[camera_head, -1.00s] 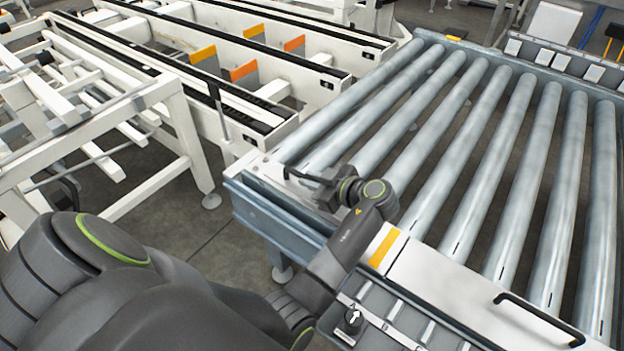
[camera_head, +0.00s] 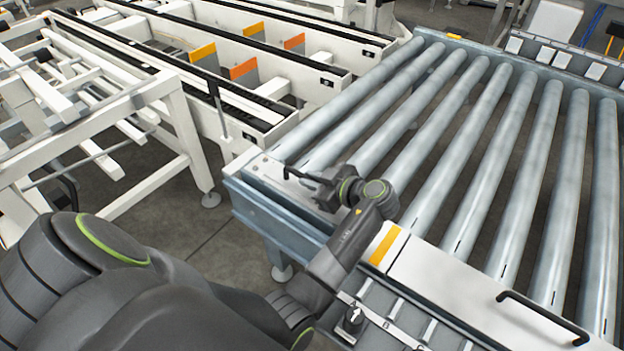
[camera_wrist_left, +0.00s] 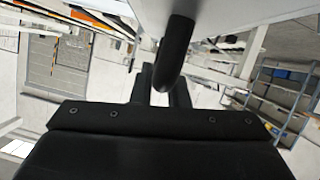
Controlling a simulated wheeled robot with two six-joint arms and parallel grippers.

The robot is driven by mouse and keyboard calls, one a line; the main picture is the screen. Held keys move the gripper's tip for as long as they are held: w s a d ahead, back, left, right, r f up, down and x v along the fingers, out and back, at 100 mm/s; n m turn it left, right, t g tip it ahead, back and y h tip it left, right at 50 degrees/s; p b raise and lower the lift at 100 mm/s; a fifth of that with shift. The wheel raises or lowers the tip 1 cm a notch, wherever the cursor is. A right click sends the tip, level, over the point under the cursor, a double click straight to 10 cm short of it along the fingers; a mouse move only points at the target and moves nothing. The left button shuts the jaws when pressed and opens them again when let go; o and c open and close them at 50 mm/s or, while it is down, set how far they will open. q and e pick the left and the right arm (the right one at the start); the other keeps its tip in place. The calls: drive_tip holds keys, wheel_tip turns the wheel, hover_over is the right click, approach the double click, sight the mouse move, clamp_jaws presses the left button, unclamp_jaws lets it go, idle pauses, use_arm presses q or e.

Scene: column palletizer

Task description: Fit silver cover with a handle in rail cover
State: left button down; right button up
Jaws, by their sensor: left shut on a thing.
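The silver cover (camera_head: 262,169) lies along the near-left end of the roller conveyor's front rail, mostly hidden by my arm. Its black handle (camera_head: 300,174) rises at my left gripper (camera_head: 318,188). My left gripper is shut on this handle. In the left wrist view the dark handle (camera_wrist_left: 177,50) comes down from the pale underside or face of the cover (camera_wrist_left: 235,10) between the fingers. The cover seems to sit at the rail (camera_head: 262,205), but I cannot tell whether it is fully seated. My right gripper is not in view.
A second silver cover (camera_head: 455,278) with a black handle and yellow stripe lies farther right on the same rail. Small slotted plates (camera_head: 405,313) line the rail's front. Rollers (camera_head: 440,150) fill the conveyor behind. A white frame (camera_head: 185,140) stands left, with floor between.

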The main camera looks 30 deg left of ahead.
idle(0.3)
use_arm(q)
drive_tip(key=c, duration=1.3)
unclamp_jaws()
drive_tip(key=shift+f, duration=0.1)
drive_tip(key=shift+c, duration=0.2)
drive_tip(key=shift+s+f, duration=0.1)
wheel_tip(320, 180, up, 10)
drive_tip(key=shift+r+p, duration=0.1)
drive_tip(key=shift+p, duration=0.5)
